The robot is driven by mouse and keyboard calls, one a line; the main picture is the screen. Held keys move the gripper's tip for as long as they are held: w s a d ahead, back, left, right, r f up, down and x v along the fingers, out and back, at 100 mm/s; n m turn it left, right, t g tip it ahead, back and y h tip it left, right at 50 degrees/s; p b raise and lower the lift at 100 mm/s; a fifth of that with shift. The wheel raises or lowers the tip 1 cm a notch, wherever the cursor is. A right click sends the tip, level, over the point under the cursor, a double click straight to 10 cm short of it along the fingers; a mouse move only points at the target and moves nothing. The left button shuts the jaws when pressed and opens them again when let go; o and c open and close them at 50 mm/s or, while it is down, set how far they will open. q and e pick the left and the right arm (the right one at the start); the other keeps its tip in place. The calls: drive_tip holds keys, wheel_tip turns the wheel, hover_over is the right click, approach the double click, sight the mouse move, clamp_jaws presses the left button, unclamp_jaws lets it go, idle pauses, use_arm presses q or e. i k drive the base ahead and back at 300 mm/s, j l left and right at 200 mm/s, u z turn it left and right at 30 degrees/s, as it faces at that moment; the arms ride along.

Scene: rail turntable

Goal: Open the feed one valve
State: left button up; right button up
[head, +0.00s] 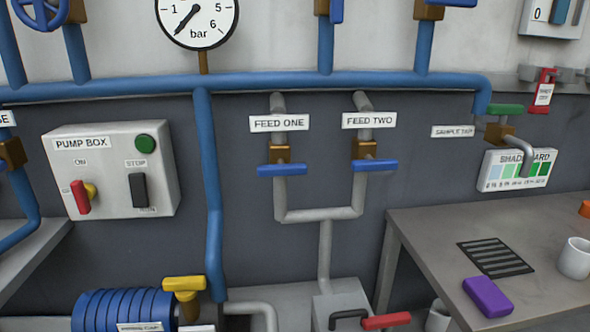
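The feed one valve is a brass body (280,154) with a blue lever handle (282,170) on a grey pipe. It hangs below the white FEED ONE label (279,123), in the middle of the head view. Its handle lies level, across the upright pipe. The feed two valve (374,165), to its right, has a similar blue handle, also across its pipe. The two grey pipes join below into one (325,215). Neither of my grippers shows in the head view.
A pump box (110,170) with a red-handled switch and green button is on the wall at left. A blue pipe (212,190) runs down between it and feed one. A table (430,235) at right holds a purple block (487,297) and white cup (575,258).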

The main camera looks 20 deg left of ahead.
sight(280, 168)
drive_tip(key=i+l+u, duration=0.1)
drive_tip(key=l, duration=0.3)
drive_tip(key=i+l+u, duration=0.1)
drive_tip(key=l, duration=0.3)
drive_tip(key=i+l+u, duration=0.1)
drive_tip(key=i+l, duration=0.15)
drive_tip(key=l, duration=0.2)
